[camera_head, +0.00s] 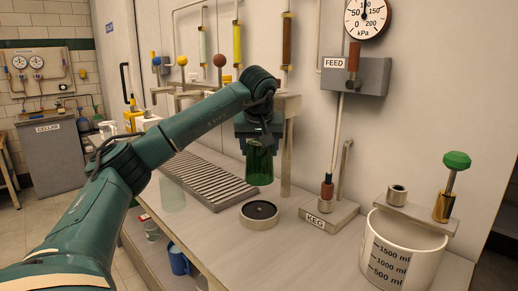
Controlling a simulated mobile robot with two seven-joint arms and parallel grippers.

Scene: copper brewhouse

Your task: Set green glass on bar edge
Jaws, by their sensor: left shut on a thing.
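A dark green glass (260,166) hangs upright from my left gripper (259,145), which is shut on it near its top. The glass is above the bar counter, just behind and above a round black-centred disc (260,211). The glass's rim is partly hidden by the gripper fingers. The bar top (225,243) is pale, and its left edge runs forward from beside the slatted drip tray. A faint, see-through greenish glass shape (172,194) stands at that left edge. My right gripper is not in view.
A slatted drip tray (208,180) lies behind the disc. The KEG block (328,216) stands to the right, with a white measuring bucket (403,249) at front right. A blue mug (179,261) sits on the shelf below. The front counter is clear.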

